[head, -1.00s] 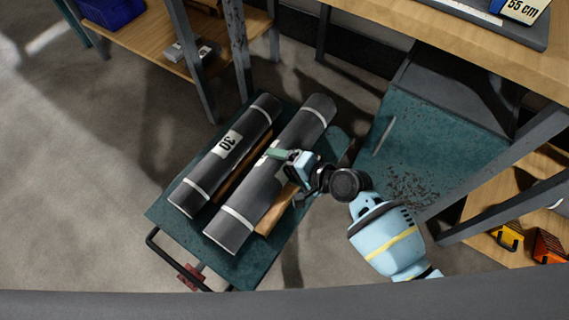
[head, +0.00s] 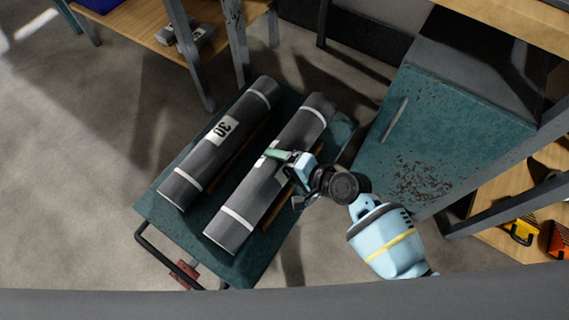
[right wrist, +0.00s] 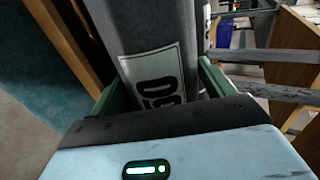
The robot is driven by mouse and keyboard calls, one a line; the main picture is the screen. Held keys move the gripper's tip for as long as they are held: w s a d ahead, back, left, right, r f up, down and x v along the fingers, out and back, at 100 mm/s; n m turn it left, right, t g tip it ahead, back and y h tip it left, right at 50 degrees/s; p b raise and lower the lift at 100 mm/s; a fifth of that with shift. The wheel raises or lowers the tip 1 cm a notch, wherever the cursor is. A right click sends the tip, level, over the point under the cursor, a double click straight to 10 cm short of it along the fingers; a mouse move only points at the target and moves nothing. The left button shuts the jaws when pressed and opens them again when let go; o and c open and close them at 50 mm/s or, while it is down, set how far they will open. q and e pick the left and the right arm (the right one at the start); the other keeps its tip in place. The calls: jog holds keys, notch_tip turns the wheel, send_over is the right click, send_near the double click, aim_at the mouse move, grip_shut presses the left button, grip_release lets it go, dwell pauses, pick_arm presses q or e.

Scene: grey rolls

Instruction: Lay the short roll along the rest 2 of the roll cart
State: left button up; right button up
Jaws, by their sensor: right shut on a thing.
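Two dark grey rolls with white bands are over the teal roll cart (head: 235,268). One roll (head: 205,160), labelled 30, lies along the cart's left side. The other roll (head: 245,210) is to its right and parallel to it. My right gripper (head: 285,163) is shut on this right-hand roll near its middle, across its white label. In the right wrist view the same roll (right wrist: 140,25) sits between the green fingers, its label partly hidden. Brown wooden rests (head: 274,208) show beside and under the rolls. Whether the held roll touches its rest cannot be told. My left gripper is out of view.
A teal panelled cabinet (head: 440,140) stands close right of the cart. A wooden shelf (head: 150,25) is at the upper left, its grey legs near the cart's far end. The cart's handle (head: 160,258) is at the lower left. Open floor lies left.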

jog(key=shift+s+d+f, duration=0.1)
jog(key=shift+s+f, duration=0.1)
jog(key=shift+f, duration=0.3)
jog(key=shift+s+d+f, duration=0.1)
jog(key=shift+s+f, duration=0.05)
jog(key=shift+f, duration=0.35)
jog(key=o, duration=1.2)
jog(key=shift+o, duration=0.6)
jog(key=shift+f, duration=0.15)
jog(key=shift+s+d+r, duration=0.2)
jog(key=shift+d+r, duration=0.15)
jog(key=s+d+r+p, duration=0.2)
jog(key=s+d+r, duration=0.1)
jog(key=d+r, duration=0.1)
jog(key=shift+d+r+p, duration=0.15)
jog(key=shift+r+p, duration=0.15)
jog(key=shift+r, duration=0.2)
jog(key=shift+w, duration=0.15)
jog(key=shift+r, duration=0.1)
